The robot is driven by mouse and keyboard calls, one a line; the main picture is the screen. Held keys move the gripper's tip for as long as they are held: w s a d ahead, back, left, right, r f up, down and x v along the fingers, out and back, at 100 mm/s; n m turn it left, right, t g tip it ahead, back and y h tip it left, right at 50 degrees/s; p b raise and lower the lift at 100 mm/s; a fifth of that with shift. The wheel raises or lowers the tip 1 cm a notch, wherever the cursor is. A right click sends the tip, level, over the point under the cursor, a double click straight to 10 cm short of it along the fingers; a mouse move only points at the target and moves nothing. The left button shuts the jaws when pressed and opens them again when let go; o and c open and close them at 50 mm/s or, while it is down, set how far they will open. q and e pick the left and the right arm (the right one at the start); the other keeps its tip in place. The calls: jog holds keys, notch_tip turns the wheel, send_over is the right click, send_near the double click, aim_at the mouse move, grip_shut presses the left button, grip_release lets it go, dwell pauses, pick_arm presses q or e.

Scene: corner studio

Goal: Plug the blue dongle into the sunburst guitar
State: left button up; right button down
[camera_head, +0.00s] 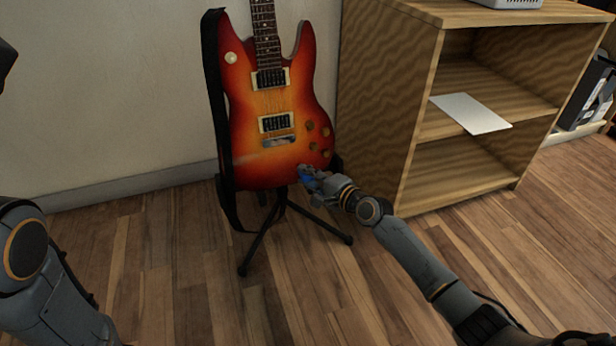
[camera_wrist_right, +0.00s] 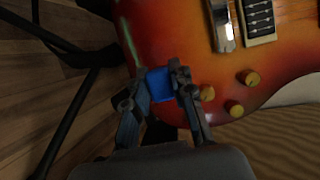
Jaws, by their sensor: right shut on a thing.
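The sunburst guitar (camera_head: 262,150) stands upright on a black stand (camera_head: 262,238) against the wall, with a dark strap at its left side. My right gripper (camera_head: 306,174) is at the lower right edge of the guitar's body. It is shut on the blue dongle (camera_wrist_right: 160,84), which shows between the two fingers in the right wrist view. The dongle's far end meets the guitar's edge in that view; whether it is seated in a socket cannot be told. The guitar's knobs (camera_wrist_right: 236,108) lie just right of the fingers. My left arm shows at the left, but its gripper does not.
A wooden shelf unit (camera_head: 388,110) stands right of the guitar, close to my right arm. A white sheet (camera_head: 470,113) lies on its middle shelf and sticks out. Black binders (camera_head: 590,95) stand at the far right. The wooden floor in front is clear.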

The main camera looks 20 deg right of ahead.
jog(key=shift+w+f+b, duration=0.15)
jog(key=shift+w+b, duration=0.3)
jog(key=shift+w, duration=0.1)
dwell(0.4)
jog(key=c, duration=1.1)
grip_release()
jog(key=shift+o, duration=0.2)
